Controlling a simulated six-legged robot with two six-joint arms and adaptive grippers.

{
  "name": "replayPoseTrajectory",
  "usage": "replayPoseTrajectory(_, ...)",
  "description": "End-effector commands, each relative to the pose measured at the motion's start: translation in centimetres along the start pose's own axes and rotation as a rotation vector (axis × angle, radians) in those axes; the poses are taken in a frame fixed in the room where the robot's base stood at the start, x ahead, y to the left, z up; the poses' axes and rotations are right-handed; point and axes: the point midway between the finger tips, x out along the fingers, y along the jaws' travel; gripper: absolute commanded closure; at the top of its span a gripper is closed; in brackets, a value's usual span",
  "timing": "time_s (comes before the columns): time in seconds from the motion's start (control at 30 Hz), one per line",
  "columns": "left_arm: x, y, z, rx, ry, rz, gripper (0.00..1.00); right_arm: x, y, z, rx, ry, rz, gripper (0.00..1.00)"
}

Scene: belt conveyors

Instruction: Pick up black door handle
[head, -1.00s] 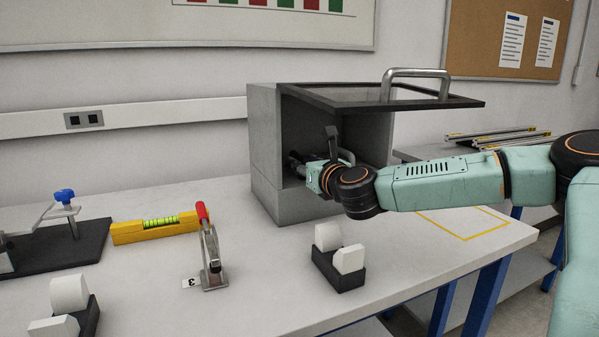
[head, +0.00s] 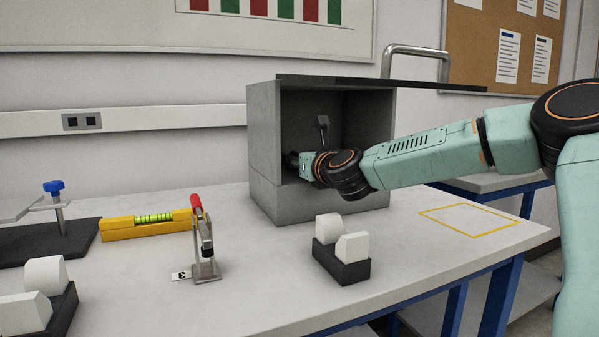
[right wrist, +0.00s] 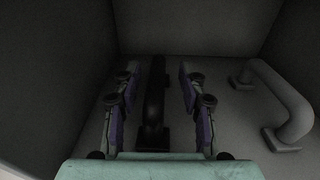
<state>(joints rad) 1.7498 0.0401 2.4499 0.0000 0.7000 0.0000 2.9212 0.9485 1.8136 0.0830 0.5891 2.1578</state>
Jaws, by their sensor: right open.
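The black door handle (right wrist: 155,95) stands inside the grey box, in the middle of the right wrist view. My right gripper (right wrist: 159,78) is open, with one finger on each side of the handle and a visible gap to each. In the head view my right gripper (head: 303,163) reaches into the open front of the box (head: 262,150); there the black handle cannot be made out behind my wrist. My left gripper is not in view.
A grey handle (right wrist: 290,100) stands right of the black one in the box. The box walls are close on both sides. The raised lid (head: 340,82) with a metal handle (head: 418,50) is above my arm. A clamp (head: 205,250), yellow level (head: 150,225) and block holder (head: 342,265) stand in front.

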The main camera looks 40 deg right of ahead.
Motion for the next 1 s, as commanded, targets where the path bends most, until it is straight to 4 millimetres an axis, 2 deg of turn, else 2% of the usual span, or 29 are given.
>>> replayPoseTrajectory(0.27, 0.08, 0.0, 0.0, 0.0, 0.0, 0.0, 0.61, 0.09, 0.0, 0.09, 0.001, 0.0, 0.0, 0.58)
replayPoseTrajectory(0.77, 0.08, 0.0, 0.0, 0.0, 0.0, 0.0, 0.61, 0.08, 0.0, 0.07, 0.001, 0.0, 0.0, 1.0)
replayPoseTrajectory(1.0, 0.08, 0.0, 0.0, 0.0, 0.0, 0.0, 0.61, 0.08, -0.01, 0.1, 0.001, -0.001, -0.001, 1.0)
